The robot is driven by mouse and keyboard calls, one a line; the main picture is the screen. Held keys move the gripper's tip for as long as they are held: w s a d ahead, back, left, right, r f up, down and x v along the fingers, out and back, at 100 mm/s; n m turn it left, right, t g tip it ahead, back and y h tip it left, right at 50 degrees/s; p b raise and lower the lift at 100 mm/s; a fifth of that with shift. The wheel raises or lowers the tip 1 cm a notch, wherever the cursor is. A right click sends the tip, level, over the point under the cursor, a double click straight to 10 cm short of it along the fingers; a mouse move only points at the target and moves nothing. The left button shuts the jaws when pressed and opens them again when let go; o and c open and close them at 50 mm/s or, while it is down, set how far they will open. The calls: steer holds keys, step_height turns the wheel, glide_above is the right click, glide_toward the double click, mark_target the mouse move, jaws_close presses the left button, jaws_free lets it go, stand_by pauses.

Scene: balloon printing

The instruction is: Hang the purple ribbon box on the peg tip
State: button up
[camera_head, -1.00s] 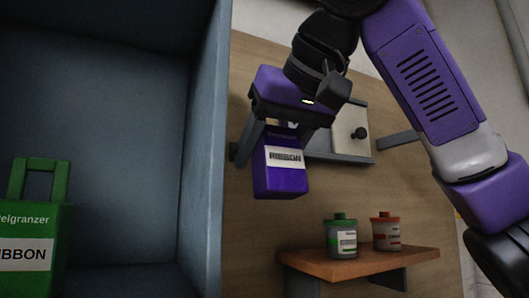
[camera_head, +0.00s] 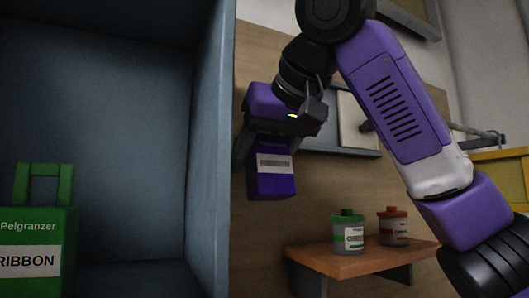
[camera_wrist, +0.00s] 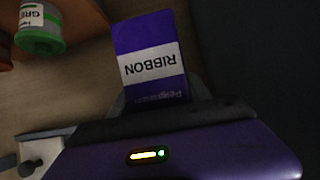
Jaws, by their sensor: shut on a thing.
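The purple ribbon box (camera_head: 271,181) hangs upright below my gripper (camera_head: 269,141) in the head view, its white label facing the camera. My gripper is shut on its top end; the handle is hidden. In the wrist view the box (camera_wrist: 148,48) shows with its RIBBON label upside down, beyond the gripper's edge. A grey rod (camera_head: 478,131), which looks like the peg, sticks out at the right behind my arm, well apart from the box. My arm hides part of it.
A blue-grey bin wall (camera_head: 208,180) stands close left of the box. A green ribbon box (camera_head: 38,225) is inside the bin. A wooden shelf (camera_head: 350,262) holds a green-lidded jar (camera_head: 347,233) and a red-lidded jar (camera_head: 393,228). A yellow-framed thing (camera_head: 500,168) is at far right.

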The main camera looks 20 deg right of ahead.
mark_target(264, 140)
steer(key=shift+w+f+p, duration=0.25)
steer(key=shift+w, duration=0.6)
steer(key=shift+w+f+p, duration=0.2)
steer(key=shift+w, duration=0.65)
steer(key=shift+w+f+p, duration=0.25)
steer(key=shift+w, duration=0.6)
steer(key=o, duration=1.6)
steer(key=shift+c, duration=0.2)
steer(key=shift+b+v, duration=1.35)
steer(key=shift+v, duration=2.55)
